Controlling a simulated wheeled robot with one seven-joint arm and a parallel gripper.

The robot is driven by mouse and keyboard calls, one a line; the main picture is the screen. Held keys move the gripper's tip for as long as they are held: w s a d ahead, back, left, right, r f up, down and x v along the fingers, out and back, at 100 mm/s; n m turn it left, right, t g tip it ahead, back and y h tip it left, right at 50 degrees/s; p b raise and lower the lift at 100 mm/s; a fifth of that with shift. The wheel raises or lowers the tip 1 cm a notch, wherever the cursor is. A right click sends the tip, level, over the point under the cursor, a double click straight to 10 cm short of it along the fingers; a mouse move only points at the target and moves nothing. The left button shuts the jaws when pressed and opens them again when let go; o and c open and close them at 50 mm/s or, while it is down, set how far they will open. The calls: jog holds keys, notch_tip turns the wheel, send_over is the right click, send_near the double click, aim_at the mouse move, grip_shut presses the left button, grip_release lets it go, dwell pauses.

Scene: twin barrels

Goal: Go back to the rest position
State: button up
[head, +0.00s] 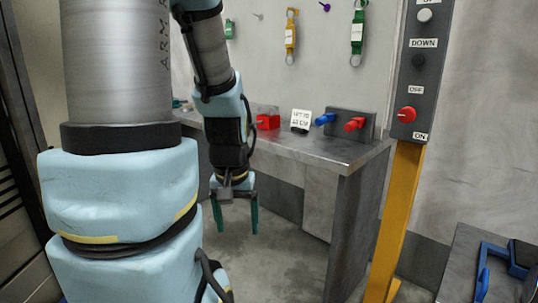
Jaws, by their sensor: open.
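My gripper (235,212) hangs pointing down at the end of my arm, left of the picture's middle. Its two green fingers are apart, and nothing shows between them. It is in front of the grey workbench, below the level of its top, over bare floor. My large light-blue and metal arm links fill the left side of the head view.
A control box (410,90) stands on a yellow post (393,220).

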notch_tip(320, 180, up, 12)
jog(key=p, duration=1)
jog(key=shift+w+p, duration=0.15)
jog(key=shift+p, duration=0.2)
